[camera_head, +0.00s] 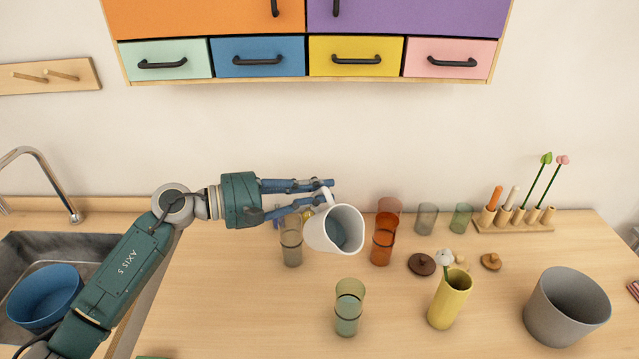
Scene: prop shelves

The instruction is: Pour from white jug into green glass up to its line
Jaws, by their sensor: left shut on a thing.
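The white jug (322,236) is in the air above the table, left of centre. It is tilted, its mouth facing right and towards me, and blue-grey liquid (337,233) shows inside. My left gripper (328,191) is shut on the jug at its handle side. A green glass (348,307) stands upright on the table below and slightly right of the jug, apart from it. Its lower part looks teal, like liquid, under a paler olive upper part. My right gripper is not in view.
Grey (426,219) and green (461,218) glasses stand farther back. A yellow vase (448,301) and grey bin (567,308) stand right. A sink (92,243) is left.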

